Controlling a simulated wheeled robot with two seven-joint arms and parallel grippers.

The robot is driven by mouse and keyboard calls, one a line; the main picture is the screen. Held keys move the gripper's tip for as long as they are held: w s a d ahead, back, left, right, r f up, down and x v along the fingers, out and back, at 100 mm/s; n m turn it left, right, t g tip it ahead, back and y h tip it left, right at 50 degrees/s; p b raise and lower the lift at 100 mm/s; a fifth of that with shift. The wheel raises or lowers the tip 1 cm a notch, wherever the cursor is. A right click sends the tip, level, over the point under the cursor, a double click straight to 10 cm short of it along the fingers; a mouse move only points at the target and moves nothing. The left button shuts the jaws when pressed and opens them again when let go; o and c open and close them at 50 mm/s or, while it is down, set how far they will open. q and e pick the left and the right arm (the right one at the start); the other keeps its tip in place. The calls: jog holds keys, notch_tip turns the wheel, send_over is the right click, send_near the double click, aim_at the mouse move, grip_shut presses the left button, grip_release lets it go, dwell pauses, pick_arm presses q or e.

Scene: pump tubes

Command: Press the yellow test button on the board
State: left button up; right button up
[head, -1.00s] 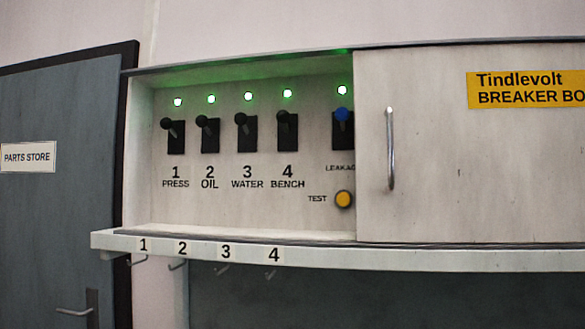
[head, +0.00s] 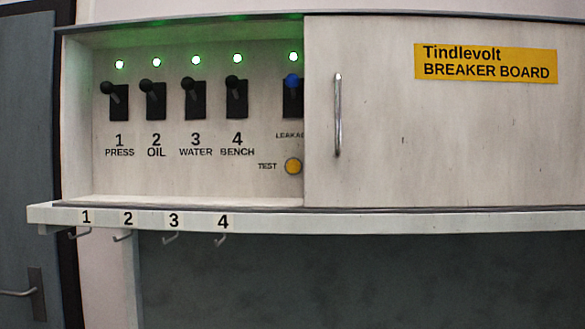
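The breaker board (head: 180,175) is a pale cabinet, open on its left part. The yellow test button (head: 293,166) sits at the lower right of the opening, beside the word TEST and close to the edge of the sliding door (head: 380,140). The button is fully visible. Above it is the blue-tipped leakage switch (head: 292,95), its label partly covered by the door. Several black switches (head: 196,98), numbered 1 to 4, stand to the left with levers up. Green lamps (head: 195,61) glow above all switches. Neither gripper is in view.
The door has a vertical metal handle (head: 338,115) and a yellow Tindlevolt sign (head: 486,64). A ledge (head: 400,222) with numbered hooks (head: 172,237) juts out below the board. A grey door (head: 27,150) with a lever handle is at the left.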

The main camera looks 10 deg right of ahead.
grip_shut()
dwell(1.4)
